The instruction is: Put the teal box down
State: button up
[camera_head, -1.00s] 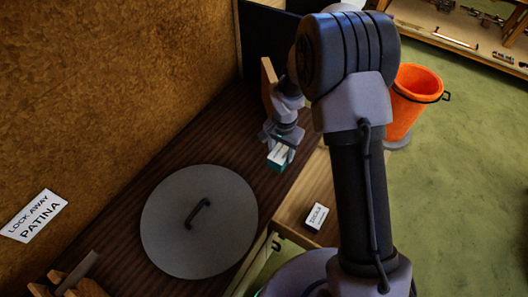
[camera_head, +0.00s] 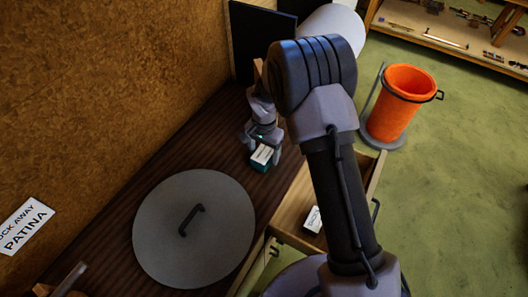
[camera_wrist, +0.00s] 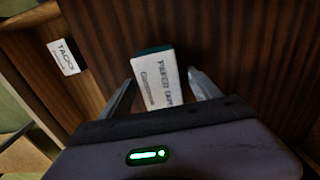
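The teal box (camera_head: 261,157) has a white labelled top and sits on the dark wooden bench top (camera_head: 120,215), near its right edge. In the wrist view the box (camera_wrist: 158,80) lies between my two fingers, with a clear gap on the right and a narrow one on the left. My gripper (camera_head: 262,150) is open and low around the box; its fingers also show in the wrist view (camera_wrist: 163,78). The box's underside is hidden.
A round grey lid (camera_head: 193,230) with a black handle lies on the bench at front left. An open drawer (camera_head: 292,208) below the bench holds a small white box (camera_head: 313,219). An orange bin (camera_head: 396,103) stands on the floor to the right.

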notch_tip(320, 180, up, 16)
jog(key=p, duration=0.4)
notch_tip(320, 180, up, 12)
jog(key=t+y, duration=0.1)
jog(key=t, duration=0.1)
send_over(266, 153)
jog(key=s+d, duration=0.3)
jog(key=s, duration=0.3)
jog(key=s+d+r+t, duration=0.1)
jog(key=s+r, duration=0.1)
jog(key=s, duration=0.5)
jog(key=s+d+r+n+t, duration=0.1)
jog(key=s+r, duration=0.2)
jog(key=s, duration=0.4)
jog(key=s+d+r+n+t+y, duration=0.1)
jog(key=s+r, duration=0.2)
jog(key=s, duration=0.3)
jog(key=shift+s+r+t, duration=0.15)
jog(key=shift+s+t, duration=0.25)
jog(key=shift+d, duration=0.1)
